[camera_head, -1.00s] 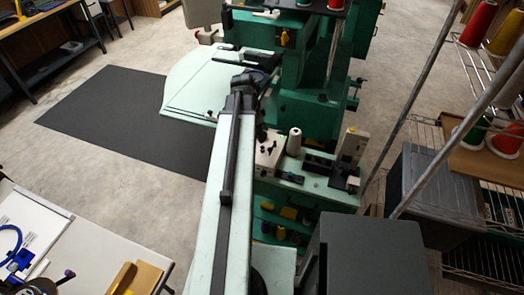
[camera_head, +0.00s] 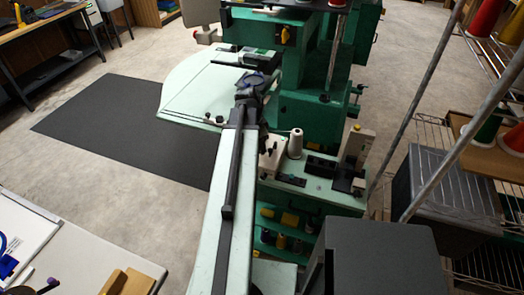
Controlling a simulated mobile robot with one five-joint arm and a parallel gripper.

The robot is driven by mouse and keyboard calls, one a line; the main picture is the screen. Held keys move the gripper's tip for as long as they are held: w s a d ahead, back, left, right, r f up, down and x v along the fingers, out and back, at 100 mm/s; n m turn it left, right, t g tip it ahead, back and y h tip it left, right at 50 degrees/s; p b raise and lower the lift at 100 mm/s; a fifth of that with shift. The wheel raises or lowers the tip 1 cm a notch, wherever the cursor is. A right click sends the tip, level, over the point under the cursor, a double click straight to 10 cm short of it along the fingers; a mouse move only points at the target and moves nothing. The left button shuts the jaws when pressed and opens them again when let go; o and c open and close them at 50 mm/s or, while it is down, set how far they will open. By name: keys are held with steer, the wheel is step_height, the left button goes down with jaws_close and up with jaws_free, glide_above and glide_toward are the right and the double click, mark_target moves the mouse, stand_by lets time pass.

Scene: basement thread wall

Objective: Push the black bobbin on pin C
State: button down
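My gripper (camera_head: 262,82) is at the far end of my outstretched arm, over the right part of the pale green machine table (camera_head: 190,90). It is small and dark here, and I cannot tell whether it is open or shut or holds anything. I cannot pick out the black bobbin or a pin marked C. A pale block (camera_head: 270,150) with small dark knobs on top is just right of my arm, on the machine's lower ledge.
An upright grey-beige block (camera_head: 356,145) is further right. The green machine (camera_head: 315,70) rises behind. A wire rack (camera_head: 480,190) with thread cones is at right. A dark mat (camera_head: 120,125) and open floor lie left.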

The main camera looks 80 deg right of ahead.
steer(key=shift+r, duration=0.1)
steer(key=shift+r+p, duration=1.65)
steer(key=shift+p, duration=0.1)
